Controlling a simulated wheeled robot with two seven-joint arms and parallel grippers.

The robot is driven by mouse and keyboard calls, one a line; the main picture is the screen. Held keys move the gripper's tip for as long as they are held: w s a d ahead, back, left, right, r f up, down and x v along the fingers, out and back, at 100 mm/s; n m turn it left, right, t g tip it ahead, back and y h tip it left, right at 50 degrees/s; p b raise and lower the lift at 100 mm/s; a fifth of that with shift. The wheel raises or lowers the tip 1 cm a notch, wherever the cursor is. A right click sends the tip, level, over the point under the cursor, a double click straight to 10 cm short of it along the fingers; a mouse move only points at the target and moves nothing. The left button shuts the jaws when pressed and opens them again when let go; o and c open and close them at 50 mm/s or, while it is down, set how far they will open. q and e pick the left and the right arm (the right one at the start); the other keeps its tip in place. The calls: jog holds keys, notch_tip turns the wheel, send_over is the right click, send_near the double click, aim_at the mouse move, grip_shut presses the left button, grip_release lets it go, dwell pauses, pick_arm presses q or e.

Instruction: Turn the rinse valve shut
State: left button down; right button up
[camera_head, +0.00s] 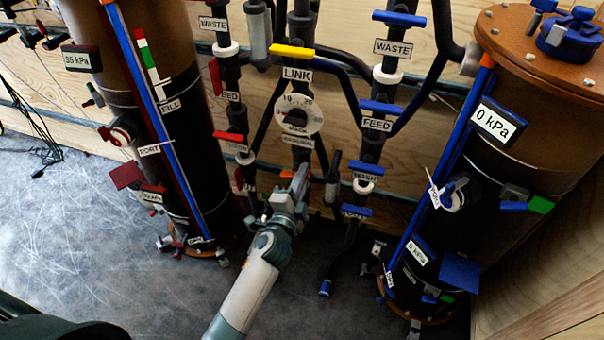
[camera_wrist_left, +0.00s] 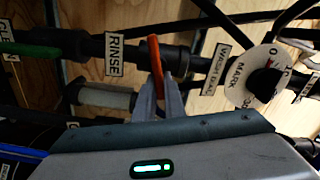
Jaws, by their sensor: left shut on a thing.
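The rinse valve's orange handle (camera_wrist_left: 153,52) shows in the left wrist view, beside the RINSE label (camera_wrist_left: 114,53). It stands crosswise to the dark pipe (camera_wrist_left: 90,47). My left gripper (camera_wrist_left: 158,80) is shut on the handle, with one finger on each side of it. In the head view my left gripper (camera_head: 301,172) reaches up to the lower middle of the pipe rack, below the dial. The gripper hides most of the valve there, and only a bit of orange (camera_head: 286,174) shows. My right gripper is not in view.
A white round dial (camera_head: 298,115) sits above the gripper. Blue-handled valves (camera_head: 380,107) stand to the right and a red-handled one (camera_head: 230,138) to the left. Tall dark tanks (camera_head: 165,120) flank the rack. The grey floor (camera_head: 80,240) at lower left is mostly clear.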

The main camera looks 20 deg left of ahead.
pick_arm(q)
jog(key=shift+d+f+m, duration=0.1)
jog(key=shift+f+m, duration=0.2)
jog(key=shift+m, duration=0.9)
jog(key=shift+f+m, duration=0.1)
jog(key=shift+m, duration=0.6)
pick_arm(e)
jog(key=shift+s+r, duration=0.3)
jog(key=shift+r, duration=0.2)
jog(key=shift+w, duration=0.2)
pick_arm(q)
jog(key=c, duration=1.9)
grip_release()
jog(key=shift+o, duration=0.3)
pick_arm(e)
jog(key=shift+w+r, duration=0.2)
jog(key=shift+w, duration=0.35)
